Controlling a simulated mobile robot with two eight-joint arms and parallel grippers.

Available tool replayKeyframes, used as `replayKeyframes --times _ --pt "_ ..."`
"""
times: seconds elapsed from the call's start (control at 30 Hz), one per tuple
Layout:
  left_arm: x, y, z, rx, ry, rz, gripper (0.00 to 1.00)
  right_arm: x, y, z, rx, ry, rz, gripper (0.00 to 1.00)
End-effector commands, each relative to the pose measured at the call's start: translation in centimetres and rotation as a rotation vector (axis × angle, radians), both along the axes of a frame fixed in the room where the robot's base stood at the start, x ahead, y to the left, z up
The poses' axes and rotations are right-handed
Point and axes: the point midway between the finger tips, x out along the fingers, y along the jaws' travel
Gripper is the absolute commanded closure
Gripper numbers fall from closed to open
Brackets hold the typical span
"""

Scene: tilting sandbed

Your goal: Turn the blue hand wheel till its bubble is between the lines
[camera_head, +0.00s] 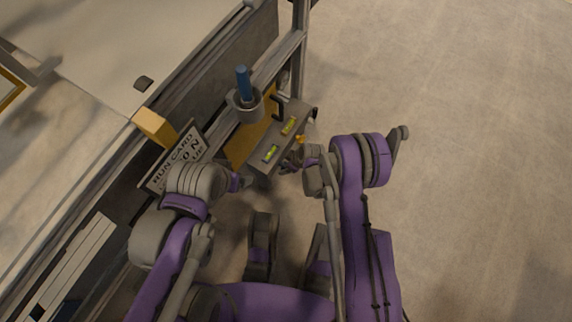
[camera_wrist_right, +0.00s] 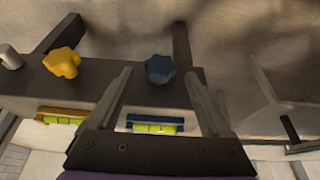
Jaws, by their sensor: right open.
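The blue hand wheel (camera_wrist_right: 160,69) is a dark blue lobed knob on the grey panel's edge in the right wrist view. My right gripper (camera_wrist_right: 158,76) is open, with one finger on each side of this wheel; contact is not clear. The blue-framed bubble level (camera_wrist_right: 155,124) shows a green vial between my fingers, and it also shows in the head view (camera_head: 271,153). Its bubble is too small to place against the lines. In the head view, my right gripper (camera_head: 290,163) hides the blue wheel. My left gripper (camera_head: 244,181) is near the panel's lower left, its jaws unclear.
A yellow hand wheel (camera_wrist_right: 62,62) and yellow-framed level (camera_wrist_right: 62,117) sit beside the blue ones. A blue-handled tool (camera_head: 243,83) stands in a grey holder. A run card (camera_head: 174,157) and yellow block (camera_head: 155,127) are left. Open floor lies right.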

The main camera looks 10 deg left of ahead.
Motion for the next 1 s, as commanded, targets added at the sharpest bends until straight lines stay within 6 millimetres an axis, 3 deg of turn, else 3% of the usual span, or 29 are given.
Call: replayKeyframes --times 0.2,0.5,0.9,0.97,1.0 --pt "0.1 0.0 -0.3 0.000 -0.001 0.000 0.17 0.3 0.7 -1.8 0.000 0.000 0.000 0.17" --pt "0.1 0.0 -0.3 0.000 -0.001 0.000 0.17 0.3 0.7 -1.9 0.000 0.000 0.000 0.17" --pt "0.1 0.0 -0.3 0.000 -0.001 0.000 0.17 0.3 0.7 -1.9 0.000 0.000 -0.001 0.89" --pt "0.1 0.0 -0.3 0.000 -0.001 0.000 0.17 0.3 0.7 -1.9 0.000 0.000 -0.001 1.00" --pt "0.1 0.0 -0.3 0.000 -0.001 0.000 0.17 0.3 0.7 -1.9 0.000 0.000 -0.001 1.00"
